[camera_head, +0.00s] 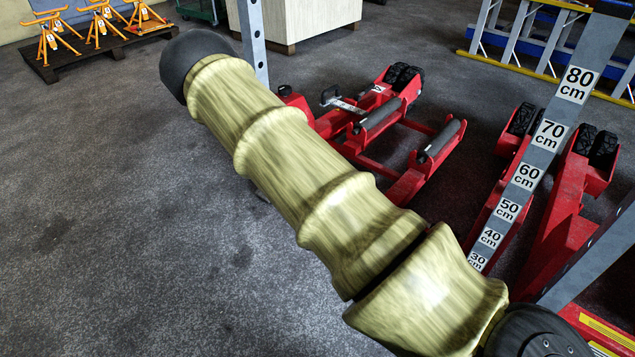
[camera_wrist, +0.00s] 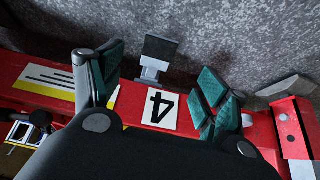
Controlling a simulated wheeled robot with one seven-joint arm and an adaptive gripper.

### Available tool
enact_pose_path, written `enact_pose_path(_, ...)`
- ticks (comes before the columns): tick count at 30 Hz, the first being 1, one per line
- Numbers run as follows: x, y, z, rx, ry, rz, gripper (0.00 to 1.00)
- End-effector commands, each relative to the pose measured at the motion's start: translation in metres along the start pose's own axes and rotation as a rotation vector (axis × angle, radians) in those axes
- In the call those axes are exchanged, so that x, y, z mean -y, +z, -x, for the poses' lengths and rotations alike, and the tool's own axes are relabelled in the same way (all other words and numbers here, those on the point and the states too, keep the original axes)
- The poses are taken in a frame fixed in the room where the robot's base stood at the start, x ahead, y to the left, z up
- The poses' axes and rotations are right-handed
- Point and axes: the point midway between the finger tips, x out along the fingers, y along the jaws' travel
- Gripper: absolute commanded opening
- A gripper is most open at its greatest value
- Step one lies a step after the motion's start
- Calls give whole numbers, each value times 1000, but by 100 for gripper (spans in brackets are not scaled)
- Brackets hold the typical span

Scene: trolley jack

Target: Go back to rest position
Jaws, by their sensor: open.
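In the wrist view my gripper (camera_wrist: 160,90) is open, its two green-padded fingers spread apart with nothing held between them. Beyond the fingers is a red trolley jack (camera_wrist: 58,77) with a white label marked 4 (camera_wrist: 160,108). A dark pedal on a grey bracket (camera_wrist: 159,50) sticks out past the jack's edge, seen between the fingers. I cannot tell whether a finger touches the jack. In the head view my arm in its yellowish cover crosses the middle, and my gripper does not show.
A grey post with cm labels (camera_head: 549,136) and red jacks (camera_head: 562,220) are at the right. Ladders (camera_head: 560,72) lie behind. Orange stands (camera_head: 98,25) rest on a pallet (camera_head: 72,62). The left floor is clear.

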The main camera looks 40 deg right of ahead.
Motion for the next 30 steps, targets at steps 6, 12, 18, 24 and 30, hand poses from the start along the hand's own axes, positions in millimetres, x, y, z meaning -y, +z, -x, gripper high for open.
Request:
enact_pose_path(6,0,0,0,0,0,1,75)
enact_pose_path(12,-31,24,3,29,16,130,75)
enact_pose_path(18,-109,96,26,139,3,510,75)
enact_pose_path(24,-176,170,71,280,-100,877,75)
enact_pose_path(30,-218,221,118,389,-229,1112,75)
